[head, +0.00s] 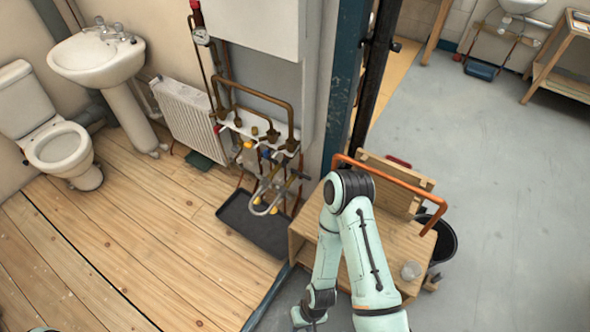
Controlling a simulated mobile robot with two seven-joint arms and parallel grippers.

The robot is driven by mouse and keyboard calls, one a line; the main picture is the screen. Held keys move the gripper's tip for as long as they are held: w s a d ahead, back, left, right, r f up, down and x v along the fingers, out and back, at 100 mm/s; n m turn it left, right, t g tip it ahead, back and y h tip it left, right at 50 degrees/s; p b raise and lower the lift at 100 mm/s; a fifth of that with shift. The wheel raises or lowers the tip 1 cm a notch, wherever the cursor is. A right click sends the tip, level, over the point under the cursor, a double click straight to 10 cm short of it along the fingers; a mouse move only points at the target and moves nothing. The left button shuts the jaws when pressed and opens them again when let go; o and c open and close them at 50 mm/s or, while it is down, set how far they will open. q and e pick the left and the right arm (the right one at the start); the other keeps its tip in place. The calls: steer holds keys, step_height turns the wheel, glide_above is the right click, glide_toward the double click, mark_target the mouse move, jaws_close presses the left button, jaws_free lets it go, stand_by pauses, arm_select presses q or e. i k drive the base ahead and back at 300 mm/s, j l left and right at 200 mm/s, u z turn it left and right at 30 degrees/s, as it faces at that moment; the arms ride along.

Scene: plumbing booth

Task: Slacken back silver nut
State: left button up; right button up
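The pipework (258,135) under the white wall unit has copper pipes, brass fittings, and yellow and blue parts. The back silver nut is too small to pick out there. Grey looped metal parts (268,196) stick out below the fittings, over a dark tray. My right arm bends in front of the wooden bench, and its gripper (309,320) is at the bottom edge, partly cut off, well below and apart from the pipework. Whether its fingers are open or shut does not show. My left gripper is out of view.
The black tray (238,220) lies on the floor under the pipework. A wooden bench (305,226) with a copper pipe (392,182) and a clear cup-like item (411,270) stands right of it, beside a black bucket (443,243).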

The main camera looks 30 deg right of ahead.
mark_target(264, 181)
steer(key=i+l+z, duration=0.1)
steer(key=z, duration=0.2)
steer(key=i+l+z, duration=0.1)
steer(key=z, duration=0.25)
steer(key=i+j+z, duration=0.15)
steer(key=i+j, duration=0.7)
steer(key=z, duration=0.5)
steer(key=j+z, duration=0.15)
steer(key=z, duration=0.3)
steer(key=j+z, duration=0.1)
steer(key=z, duration=0.4)
